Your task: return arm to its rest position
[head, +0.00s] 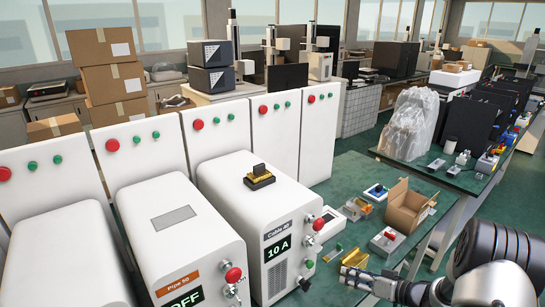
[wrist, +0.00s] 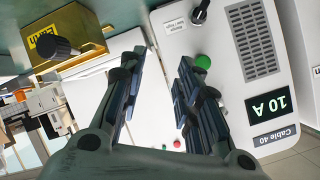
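My gripper (head: 355,278) is at the lower right of the head view, at the end of my dark arm (head: 490,262). It is beside the white Cable 40 cabinet (head: 240,207), to the right of its front. In the wrist view my gripper (wrist: 163,62) has its two dark fingers apart, with nothing between them. The wrist picture is turned over, so the cabinet's label and 10 A display (wrist: 270,106) appear upside down. I cannot tell the exact gap between the fingers and the cabinet.
A yellow Earth box (wrist: 68,38) with a black knob is at the wrist view's upper left. The green table (head: 345,168) carries small devices and an open cardboard box (head: 407,208). A Pipe 50 cabinet (head: 160,240) stands left of Cable 40. Green floor (head: 359,142) shows behind.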

